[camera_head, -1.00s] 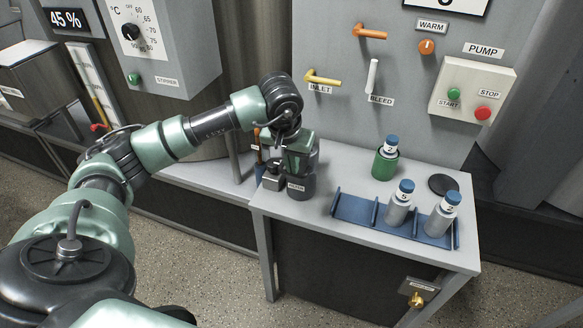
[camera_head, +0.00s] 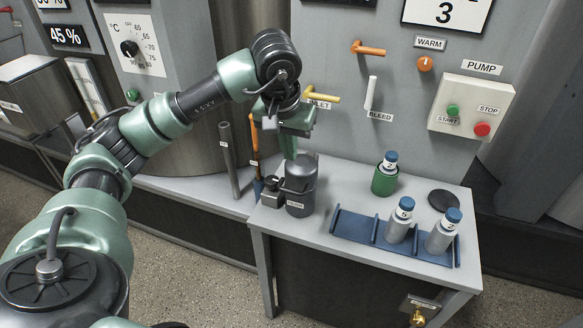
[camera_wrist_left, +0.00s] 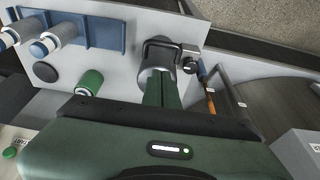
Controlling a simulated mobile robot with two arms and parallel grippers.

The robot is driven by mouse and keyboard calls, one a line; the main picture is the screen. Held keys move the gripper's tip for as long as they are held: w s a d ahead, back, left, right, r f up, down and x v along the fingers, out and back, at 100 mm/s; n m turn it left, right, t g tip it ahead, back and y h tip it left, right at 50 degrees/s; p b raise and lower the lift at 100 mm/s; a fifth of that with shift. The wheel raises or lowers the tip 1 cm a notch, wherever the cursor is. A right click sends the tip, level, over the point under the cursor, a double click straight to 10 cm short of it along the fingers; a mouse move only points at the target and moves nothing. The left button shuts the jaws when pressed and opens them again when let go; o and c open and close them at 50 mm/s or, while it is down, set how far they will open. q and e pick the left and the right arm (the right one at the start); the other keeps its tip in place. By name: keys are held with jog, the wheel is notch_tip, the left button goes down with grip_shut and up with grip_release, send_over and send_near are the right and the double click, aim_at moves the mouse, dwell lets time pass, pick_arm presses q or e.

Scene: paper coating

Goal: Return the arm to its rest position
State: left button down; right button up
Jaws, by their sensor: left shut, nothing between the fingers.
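My left arm comes in from the left in the head view, and its gripper (camera_head: 289,154) points down above a dark grey lidded canister (camera_head: 300,190) at the table's left end. The gripper's fingers are shut and empty. They look clear of the canister, though the gap is hard to judge. In the left wrist view the green fingers (camera_wrist_left: 162,82) lie together, pointing at the canister (camera_wrist_left: 160,58). My right gripper is in neither view.
A blue rack (camera_head: 363,229) holds two capped bottles (camera_head: 398,227). A third bottle stands in a green holder (camera_head: 384,181) near a black disc (camera_head: 443,200). Behind are an orange lever (camera_head: 369,49), a yellow lever (camera_head: 322,97) and a pump box (camera_head: 470,108).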

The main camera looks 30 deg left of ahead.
pick_arm(q)
jog(key=shift+v, duration=1.3)
